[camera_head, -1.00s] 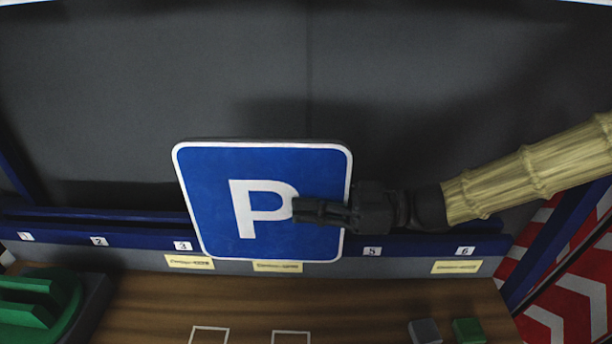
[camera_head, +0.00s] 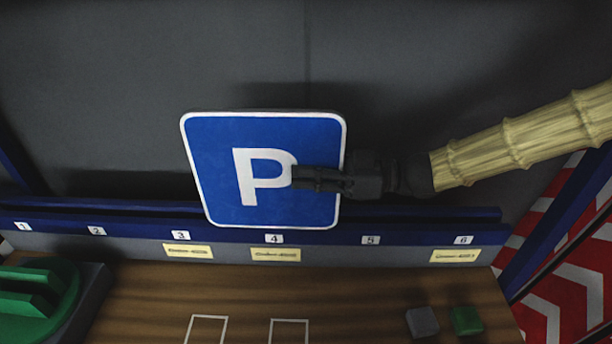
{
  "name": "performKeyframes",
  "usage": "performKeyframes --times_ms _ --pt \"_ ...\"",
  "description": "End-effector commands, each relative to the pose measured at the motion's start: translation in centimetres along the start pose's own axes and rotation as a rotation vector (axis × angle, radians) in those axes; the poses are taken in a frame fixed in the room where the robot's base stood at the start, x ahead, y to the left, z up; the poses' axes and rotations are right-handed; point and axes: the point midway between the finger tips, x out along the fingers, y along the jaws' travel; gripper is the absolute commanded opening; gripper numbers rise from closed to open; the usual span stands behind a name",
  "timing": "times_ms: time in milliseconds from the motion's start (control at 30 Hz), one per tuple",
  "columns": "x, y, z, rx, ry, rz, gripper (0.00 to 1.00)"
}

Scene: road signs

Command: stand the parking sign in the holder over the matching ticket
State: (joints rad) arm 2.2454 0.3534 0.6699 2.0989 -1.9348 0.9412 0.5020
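The parking sign (camera_head: 230,200) is a blue square plate with a white border and a white P. It is upright, slightly tilted, in front of the dark back wall. My gripper (camera_head: 318,179) comes in from the right and lies across the sign's right part, with its fingers over the face and seemingly closed on the plate. The holder (camera_head: 400,231) is a long blue rail with numbered labels 1 to 6. The sign's lower edge is near label 4 (camera_head: 274,239). Yellow tickets sit below labels 3 (camera_head: 187,251), 4 (camera_head: 276,254) and 6 (camera_head: 455,256); their print is too small to read.
A wooden table (camera_head: 150,300) lies in front of the rail, with two white outlined squares. A grey block (camera_head: 422,322) and a green block (camera_head: 467,320) sit at the right. A green object (camera_head: 35,300) on a dark base stands at the left. Red-white chevron panels (camera_head: 560,290) are at the far right.

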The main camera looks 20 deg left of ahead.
Motion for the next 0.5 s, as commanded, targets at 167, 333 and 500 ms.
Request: performKeyframes --times_ms 167,333,500 --pt "-0.1 0.8 -0.1 -0.001 0.002 0.002 0.0" --pt "-0.1 1.5 -0.1 -0.001 0.001 0.002 0.0" --pt "-0.1 2.3 0.0 -0.002 0.002 0.003 0.0"
